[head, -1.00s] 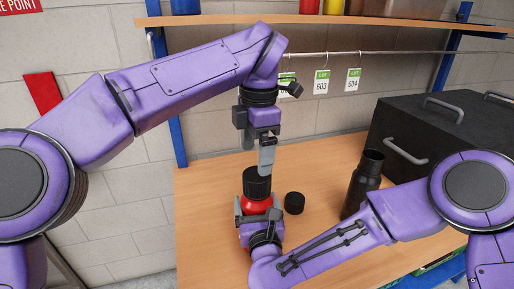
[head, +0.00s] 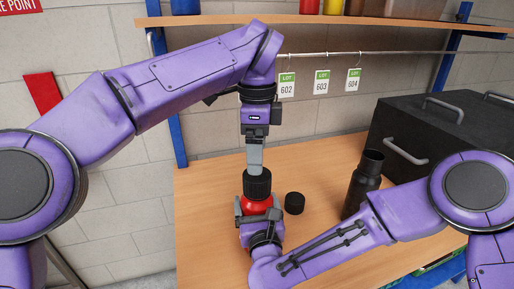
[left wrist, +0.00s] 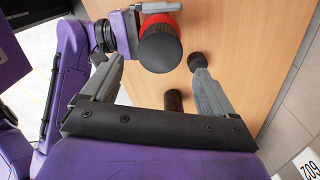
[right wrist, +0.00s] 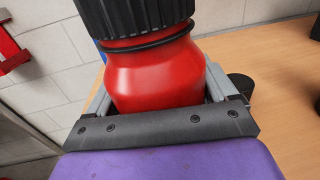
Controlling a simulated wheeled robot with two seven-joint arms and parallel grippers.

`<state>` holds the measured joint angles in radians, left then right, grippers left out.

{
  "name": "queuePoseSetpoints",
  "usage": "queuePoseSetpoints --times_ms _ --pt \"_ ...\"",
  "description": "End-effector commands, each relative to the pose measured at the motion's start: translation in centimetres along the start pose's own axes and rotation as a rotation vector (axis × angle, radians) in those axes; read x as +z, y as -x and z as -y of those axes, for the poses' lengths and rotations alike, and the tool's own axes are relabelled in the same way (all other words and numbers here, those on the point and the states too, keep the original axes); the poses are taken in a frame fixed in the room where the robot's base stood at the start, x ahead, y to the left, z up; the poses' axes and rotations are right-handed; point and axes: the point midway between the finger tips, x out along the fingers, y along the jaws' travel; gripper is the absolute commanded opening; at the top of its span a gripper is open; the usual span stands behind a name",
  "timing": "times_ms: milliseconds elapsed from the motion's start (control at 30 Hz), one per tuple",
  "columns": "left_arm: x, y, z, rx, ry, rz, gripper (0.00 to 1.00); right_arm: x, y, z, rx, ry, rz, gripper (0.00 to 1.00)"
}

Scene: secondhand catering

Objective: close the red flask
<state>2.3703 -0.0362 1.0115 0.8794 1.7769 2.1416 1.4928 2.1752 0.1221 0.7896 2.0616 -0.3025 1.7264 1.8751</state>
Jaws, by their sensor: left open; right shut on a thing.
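The red flask (head: 257,207) stands upright above the table, with a black ribbed cap (head: 257,186) on its top. In the right wrist view, the cap (right wrist: 135,15) sits over a black ring at the red shoulder (right wrist: 155,75). I cannot tell how tightly it sits. My right gripper (head: 258,216) is shut around the flask's red body. My left gripper (head: 255,168) points down just above the cap. In the left wrist view its fingers are spread, with the cap (left wrist: 160,48) just beyond the tips and nothing held.
A loose black lid (head: 294,203) lies on the wooden table (head: 320,165) right of the flask. A black bottle (head: 362,185) stands further right, before a large black box with handles (head: 430,130). A rail with lot tags (head: 322,82) and a shelf (head: 300,19) are behind.

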Motion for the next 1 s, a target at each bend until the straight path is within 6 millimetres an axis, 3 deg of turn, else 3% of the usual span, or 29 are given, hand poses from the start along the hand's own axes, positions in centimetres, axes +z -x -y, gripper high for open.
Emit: queuePoseSetpoints --times_ms 367,800,1000 --pt "0.0 -0.3 0.0 0.000 0.013 0.001 0.87 0.0 0.0 0.0 0.000 0.000 0.001 0.00" --pt "0.1 -6.8 0.0 0.002 0.011 0.001 0.87 0.1 0.0 0.0 0.000 -0.001 0.001 0.00" --pt "0.0 -8.0 0.0 -0.001 0.012 0.000 0.87 0.1 0.0 0.0 0.000 0.000 0.001 0.00"
